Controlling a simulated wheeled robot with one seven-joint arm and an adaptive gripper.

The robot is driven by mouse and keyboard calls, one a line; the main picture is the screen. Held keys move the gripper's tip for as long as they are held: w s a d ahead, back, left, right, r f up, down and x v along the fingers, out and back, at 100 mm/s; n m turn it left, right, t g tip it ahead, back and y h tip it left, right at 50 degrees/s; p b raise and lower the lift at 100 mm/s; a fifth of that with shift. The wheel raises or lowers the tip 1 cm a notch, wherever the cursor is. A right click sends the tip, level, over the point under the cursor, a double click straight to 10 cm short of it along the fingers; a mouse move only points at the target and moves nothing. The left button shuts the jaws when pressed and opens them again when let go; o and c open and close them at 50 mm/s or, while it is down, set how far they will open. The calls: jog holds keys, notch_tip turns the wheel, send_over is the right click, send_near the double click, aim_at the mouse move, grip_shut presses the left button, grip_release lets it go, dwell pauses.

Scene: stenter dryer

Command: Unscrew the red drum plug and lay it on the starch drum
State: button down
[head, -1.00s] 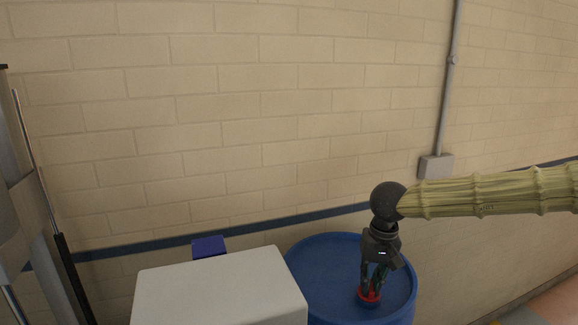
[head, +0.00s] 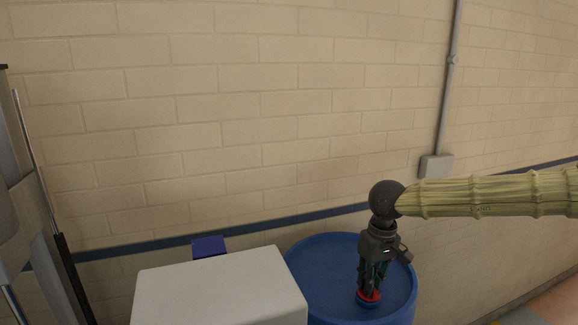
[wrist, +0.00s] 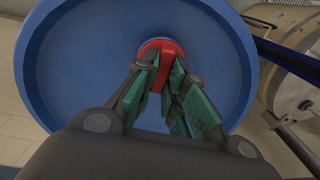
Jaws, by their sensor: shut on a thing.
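The blue starch drum (head: 325,262) stands against the wall, and its round lid fills much of the wrist view (wrist: 90,60). The red drum plug (head: 369,295) is at the front right of the lid, on a blue raised fitting; it also shows in the wrist view (wrist: 163,50). My gripper (head: 370,290) points down from above the drum. In the wrist view my gripper (wrist: 165,80) has its green-padded fingers shut on the plug's raised red bar. The fingers hide part of the plug, and I cannot tell how far it is unscrewed.
A white box-like block (head: 220,290) stands left of the drum, with a small dark blue object (head: 208,247) behind it. The brick wall (head: 250,100) is close behind. The left part of the lid is bare.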

jog(key=shift+n, duration=1.1)
jog(key=shift+r, duration=0.3)
jog(key=shift+r, duration=1.85)
jog(key=shift+r, duration=0.1)
jog(key=shift+a, duration=0.1)
